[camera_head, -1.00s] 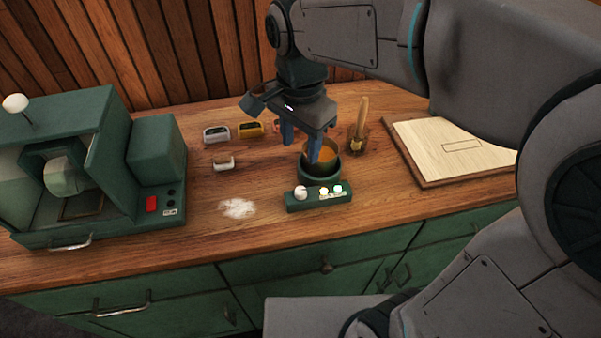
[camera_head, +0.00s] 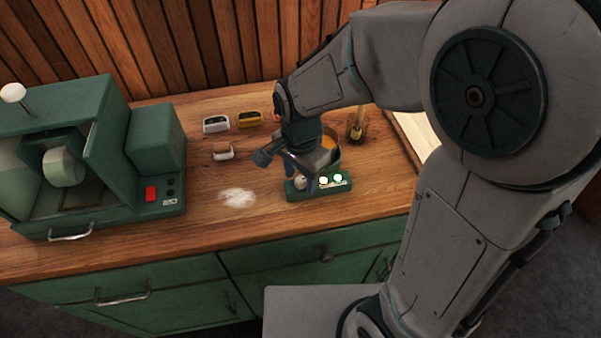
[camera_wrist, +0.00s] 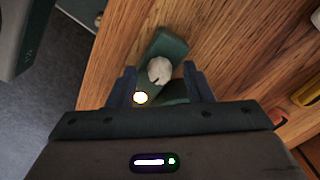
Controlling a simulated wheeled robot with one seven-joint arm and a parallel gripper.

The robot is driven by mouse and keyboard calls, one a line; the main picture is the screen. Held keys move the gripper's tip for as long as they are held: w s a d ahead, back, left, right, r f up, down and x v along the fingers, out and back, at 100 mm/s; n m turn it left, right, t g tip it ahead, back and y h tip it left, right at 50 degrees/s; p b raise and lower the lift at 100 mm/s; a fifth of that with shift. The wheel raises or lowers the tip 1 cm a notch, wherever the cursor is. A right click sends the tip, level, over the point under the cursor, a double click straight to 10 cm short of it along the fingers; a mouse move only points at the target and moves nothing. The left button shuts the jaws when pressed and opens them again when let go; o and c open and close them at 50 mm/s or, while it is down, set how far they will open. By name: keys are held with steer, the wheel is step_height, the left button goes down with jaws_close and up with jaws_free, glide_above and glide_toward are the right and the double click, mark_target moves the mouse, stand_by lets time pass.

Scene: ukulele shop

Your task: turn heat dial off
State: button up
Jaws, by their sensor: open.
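The heat dial is a pale round knob (camera_wrist: 159,70) on a small green control box (camera_wrist: 172,47). In the wrist view it lies just beyond and between my two fingertips (camera_wrist: 160,75), which are apart and empty. In the head view the control box (camera_head: 334,189) stands at the front of a round green pot holder with an orange-filled pot (camera_head: 329,143). My gripper (camera_head: 305,185) points down over the box's left end and partly hides the dial. I cannot tell whether it touches the dial.
A green machine (camera_head: 158,155) with a red switch stands on the left. White powder (camera_head: 237,198) lies left of the box. A white block (camera_head: 216,124), a yellow block (camera_head: 250,119) and a brush in a jar (camera_head: 356,127) are behind. The counter's front strip is clear.

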steer(key=c, duration=1)
steer(key=n, duration=0.4)
steer(key=shift+n+b, duration=0.4)
steer(key=n, duration=1)
steer(key=shift+r+n, duration=0.1)
steer(key=shift+n, duration=0.3)
steer(key=n, duration=0.4)
steer(key=shift+n, duration=0.3)
